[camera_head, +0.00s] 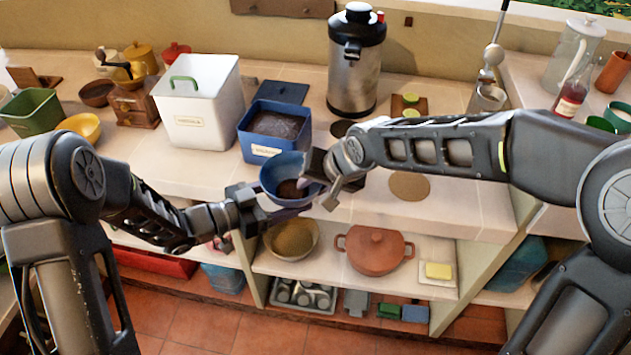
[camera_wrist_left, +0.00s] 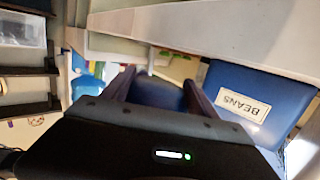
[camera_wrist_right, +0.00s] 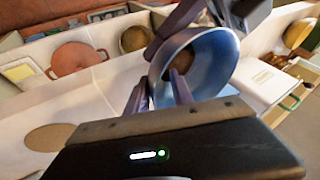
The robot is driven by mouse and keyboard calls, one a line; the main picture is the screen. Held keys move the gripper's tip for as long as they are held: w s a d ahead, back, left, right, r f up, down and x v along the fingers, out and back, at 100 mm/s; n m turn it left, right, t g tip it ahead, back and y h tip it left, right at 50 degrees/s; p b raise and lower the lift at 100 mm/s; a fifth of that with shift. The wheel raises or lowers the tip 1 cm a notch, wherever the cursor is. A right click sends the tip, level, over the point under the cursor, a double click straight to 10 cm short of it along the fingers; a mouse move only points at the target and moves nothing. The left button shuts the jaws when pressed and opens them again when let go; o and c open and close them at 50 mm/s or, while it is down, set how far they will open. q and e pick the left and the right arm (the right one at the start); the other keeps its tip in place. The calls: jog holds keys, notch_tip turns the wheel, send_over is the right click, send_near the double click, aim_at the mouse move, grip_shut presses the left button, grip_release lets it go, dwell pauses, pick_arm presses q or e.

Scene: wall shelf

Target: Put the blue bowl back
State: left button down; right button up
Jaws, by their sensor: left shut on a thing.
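The blue bowl (camera_head: 282,172) is held in the air above the counter's front edge, in front of the blue bin. It is tilted, and a brown patch shows inside. My left gripper (camera_head: 262,205) is shut on the bowl's left, lower side; the bowl's blue wall shows between its fingers in the left wrist view (camera_wrist_left: 158,93). My right gripper (camera_head: 322,183) is at the bowl's right rim. In the right wrist view the bowl (camera_wrist_right: 205,58) shows its open side, with one right finger outside the rim and one in front of the inside. The fingers stand apart; contact is unclear.
The labelled blue bin (camera_head: 248,140), white bin (camera_head: 205,130) and steel urn (camera_head: 355,80) stand behind. A round mat (camera_head: 409,186) lies on the counter at right. The shelf below holds a yellowish bowl (camera_head: 291,240), a terracotta pot (camera_head: 375,252) and a butter dish (camera_head: 437,280).

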jog(key=shift+c, duration=0.2)
grip_shut()
pick_arm(q)
jog(key=shift+d, duration=0.15)
pick_arm(e)
jog(key=shift+a+r, duration=0.15)
dwell(0.8)
pick_arm(q)
jog(key=c, duration=0.6)
grip_release()
jog(key=o, duration=0.4)
jog(key=shift+o, duration=0.2)
